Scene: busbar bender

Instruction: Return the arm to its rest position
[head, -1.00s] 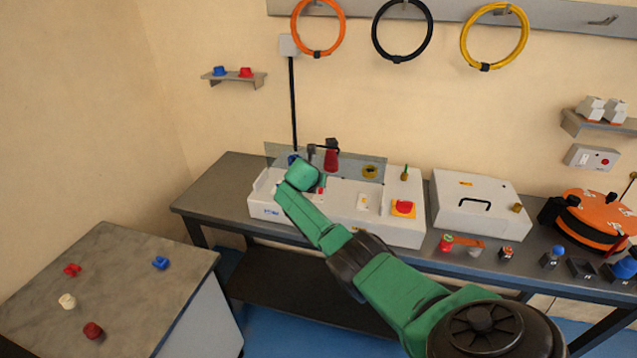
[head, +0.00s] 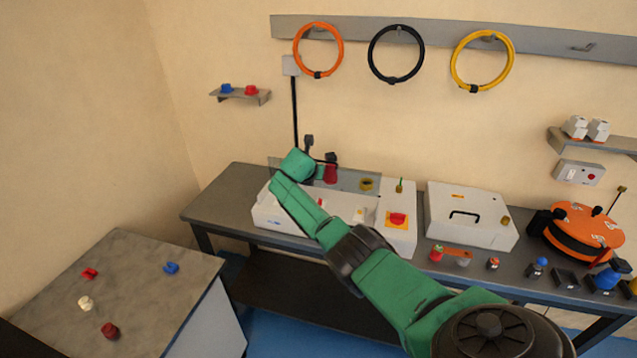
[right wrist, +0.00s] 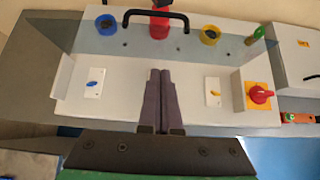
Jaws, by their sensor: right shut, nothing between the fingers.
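My right arm, green with dark joints, reaches across the head view toward the white busbar bender (head: 268,214) on the dark workbench. My right gripper (right wrist: 160,72) is shut and empty in the right wrist view, its two dark fingers together above the bender's white top. In the head view the gripper is hidden behind my arm. The bender has a clear shield, a red tool head (right wrist: 159,28) with a black handle, blue and yellow rings, and a red rotary switch on a yellow plate (right wrist: 259,95). My left gripper is not in view.
A white case (head: 468,222), an orange round device (head: 580,228) and several small parts stand right of the bender. A grey side table (head: 135,275) with several coloured pieces is at the left. Orange, black and yellow rings hang on the wall rail (head: 350,33).

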